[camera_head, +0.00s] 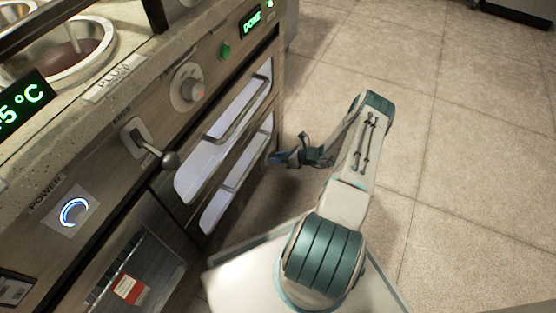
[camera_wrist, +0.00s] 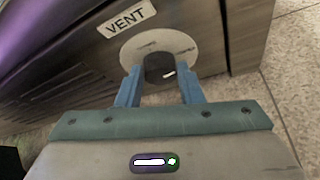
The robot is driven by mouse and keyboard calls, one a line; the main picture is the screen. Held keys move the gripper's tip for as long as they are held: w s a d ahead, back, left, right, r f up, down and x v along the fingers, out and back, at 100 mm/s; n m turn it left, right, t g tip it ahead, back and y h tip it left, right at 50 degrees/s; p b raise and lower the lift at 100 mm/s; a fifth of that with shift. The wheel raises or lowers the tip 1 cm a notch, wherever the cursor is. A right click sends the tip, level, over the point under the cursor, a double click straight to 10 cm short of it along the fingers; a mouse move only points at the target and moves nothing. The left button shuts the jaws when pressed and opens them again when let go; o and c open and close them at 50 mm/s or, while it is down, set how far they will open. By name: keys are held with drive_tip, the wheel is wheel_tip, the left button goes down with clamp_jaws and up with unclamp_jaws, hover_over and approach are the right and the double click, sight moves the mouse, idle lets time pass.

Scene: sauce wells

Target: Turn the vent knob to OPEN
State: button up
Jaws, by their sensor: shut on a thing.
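The vent knob (camera_wrist: 158,66) is dark with a small white mark, set in a round pale plate (camera_wrist: 133,50) on the dark cabinet front. A VENT label (camera_wrist: 127,20) sits above it, to the left. My gripper (camera_wrist: 160,77) is shut on the knob, with one blue finger on each side of it. In the head view my gripper (camera_head: 276,158) is at the cabinet's right side, low by the drawer fronts. The knob is hidden in that view. I cannot read an OPEN mark in either view.
On the panel are a round dial (camera_head: 188,88), a ball-ended lever (camera_head: 169,159), a lit power button (camera_head: 74,211) and a green button (camera_head: 225,51). Two drawers with bar handles (camera_head: 241,111) lie near my arm. Open tiled floor (camera_head: 470,150) lies to the right.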

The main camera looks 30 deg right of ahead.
drive_tip(key=shift+d+f+m+y, duration=0.15)
drive_tip(key=shift+m+y, duration=0.35)
drive_tip(key=shift+m, duration=0.2)
drive_tip(key=shift+g, duration=0.3)
drive_tip(key=o, duration=1)
drive_tip(key=shift+c, duration=0.2)
